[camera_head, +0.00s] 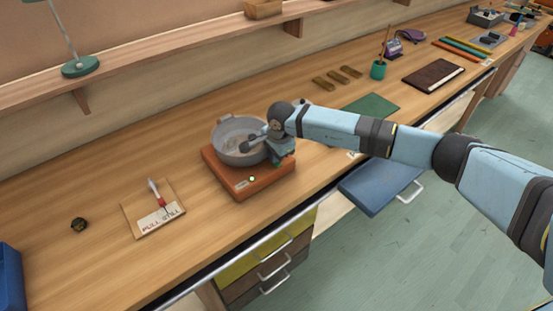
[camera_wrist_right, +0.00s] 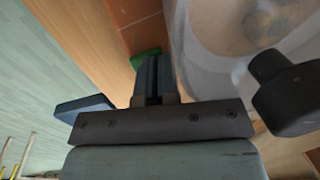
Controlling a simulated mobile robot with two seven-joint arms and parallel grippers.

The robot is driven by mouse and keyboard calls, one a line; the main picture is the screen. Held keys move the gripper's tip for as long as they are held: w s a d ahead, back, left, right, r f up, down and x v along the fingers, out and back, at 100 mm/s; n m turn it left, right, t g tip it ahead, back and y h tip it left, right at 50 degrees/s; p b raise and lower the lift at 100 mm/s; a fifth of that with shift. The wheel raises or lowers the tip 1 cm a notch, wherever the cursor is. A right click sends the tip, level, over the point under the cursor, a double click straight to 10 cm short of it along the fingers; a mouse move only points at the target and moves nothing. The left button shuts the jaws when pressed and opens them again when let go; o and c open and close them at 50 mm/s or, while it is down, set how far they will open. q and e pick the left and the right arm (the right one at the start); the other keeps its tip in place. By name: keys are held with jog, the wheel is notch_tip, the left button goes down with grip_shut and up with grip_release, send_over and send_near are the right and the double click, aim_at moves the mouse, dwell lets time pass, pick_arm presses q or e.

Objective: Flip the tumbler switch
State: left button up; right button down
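An orange-brown box (camera_head: 268,186) stands on the bench with a round grey metal pan (camera_head: 238,133) on top. A small green light (camera_head: 252,179) and a label show on its front. A small green part (camera_wrist_right: 146,58) lies at my fingertips in the wrist view; I cannot tell if it is the tumbler switch or if they touch. My right gripper (camera_head: 281,160) is at the pan's right side, over the box's right end. In the wrist view its fingers (camera_wrist_right: 152,75) are together, with nothing visible between them. My left gripper is not in view.
A board (camera_head: 139,222) with a red-and-white lever and lettered label lies left of the box. A small dark nut-like object (camera_head: 79,225) lies farther left. A green mat (camera_head: 373,105) and a dark book (camera_head: 433,75) lie right. A blue drawer (camera_head: 376,187) stands open below.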

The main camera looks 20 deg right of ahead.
jog(key=shift+s+f, duration=0.2)
jog(key=shift+f, duration=0.05)
jog(key=shift+s+d+f, duration=0.1)
jog(key=shift+f, duration=0.05)
jog(key=shift+s+d+f+p, duration=0.1)
jog(key=shift+s+p, duration=0.3)
jog(key=shift+s, duration=0.1)
jog(key=shift+s+d, duration=0.1)
jog(key=shift+s, duration=0.1)
